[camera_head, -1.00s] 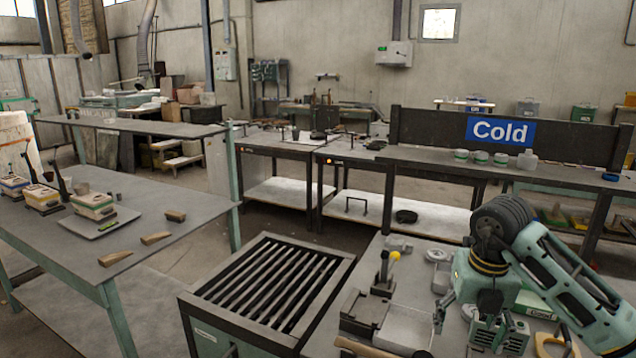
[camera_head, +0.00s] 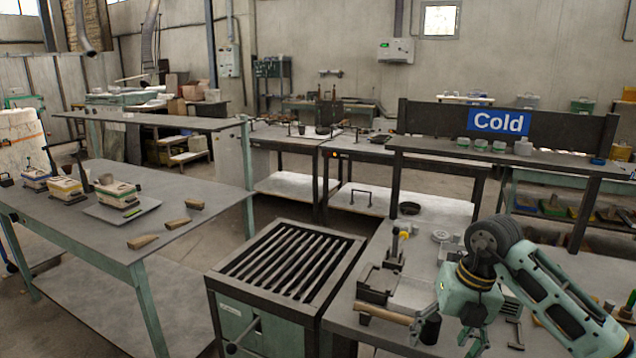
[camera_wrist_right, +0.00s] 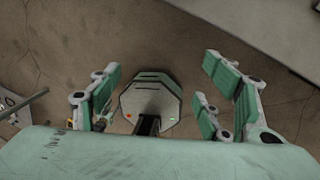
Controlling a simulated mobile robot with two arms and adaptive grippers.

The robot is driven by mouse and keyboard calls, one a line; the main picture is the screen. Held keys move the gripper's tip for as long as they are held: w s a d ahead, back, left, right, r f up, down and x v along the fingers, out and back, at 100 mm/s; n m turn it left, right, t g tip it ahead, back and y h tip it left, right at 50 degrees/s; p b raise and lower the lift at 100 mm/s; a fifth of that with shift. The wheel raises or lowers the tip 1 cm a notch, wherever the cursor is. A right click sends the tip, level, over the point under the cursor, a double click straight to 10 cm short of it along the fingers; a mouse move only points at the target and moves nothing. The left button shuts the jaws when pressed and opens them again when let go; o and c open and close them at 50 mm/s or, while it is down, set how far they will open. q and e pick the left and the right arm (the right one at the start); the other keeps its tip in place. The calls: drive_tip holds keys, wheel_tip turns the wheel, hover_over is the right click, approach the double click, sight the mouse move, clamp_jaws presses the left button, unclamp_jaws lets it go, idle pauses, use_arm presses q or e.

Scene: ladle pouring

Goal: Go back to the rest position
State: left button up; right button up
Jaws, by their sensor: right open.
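My right arm comes in from the right in the head view and bends down over the front right of the grey workbench (camera_head: 345,318). In the right wrist view my right gripper (camera_wrist_right: 165,95) is open, its two green-padded fingers wide apart. Nothing is held between them. Bare floor shows below, with a grey octagonal part with small lights seen between the fingers. My left gripper is not in view.
A slatted grate stand (camera_head: 285,255) stands left of the workbench. A tool with a wooden handle (camera_head: 385,314) and a black cylinder (camera_head: 430,328) are near my right arm. A table with boxes and wooden wedges (camera_head: 143,241) is at left.

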drive_tip(key=w+a+f+m+t+y, duration=0.1)
drive_tip(key=a+f+m+y, duration=0.2)
drive_tip(key=a+f+y, duration=0.5)
drive_tip(key=w+a+f+m+t+y, duration=0.1)
drive_tip(key=a+f+m+t+y, duration=0.25)
drive_tip(key=a, duration=0.65)
drive_tip(key=d+f+m+t+h, duration=0.2)
drive_tip(key=d+f+m, duration=0.1)
drive_tip(key=f+m, duration=0.3)
drive_tip(key=s+d+f+m+t+h, duration=0.1)
drive_tip(key=d+f+m+t, duration=0.2)
drive_tip(key=f, duration=0.5)
drive_tip(key=d+f+m+t+h, duration=0.2)
drive_tip(key=d+f+m, duration=0.25)
drive_tip(key=f, duration=0.25)
drive_tip(key=s+d+f+m+g+h, duration=0.2)
drive_tip(key=s+d+f+m+h, duration=0.15)
drive_tip(key=s+f, duration=0.75)
drive_tip(key=s+d+f+m+g+h, duration=0.3)
drive_tip(key=s+d+f+m, duration=0.15)
drive_tip(key=s+f, duration=0.6)
drive_tip(key=s+f+m+g+h, duration=0.1)
drive_tip(key=s+f+g, duration=0.2)
drive_tip(key=s, duration=1.1)
drive_tip(key=s+f+m+g, duration=0.2)
drive_tip(key=s+f, duration=0.3)
drive_tip(key=s, duration=0.8)
drive_tip(key=shift+s+a+f+m+g+h, duration=0.3)
drive_tip(key=shift+s+f+g+h, duration=0.1)
drive_tip(key=shift+g, duration=0.25)
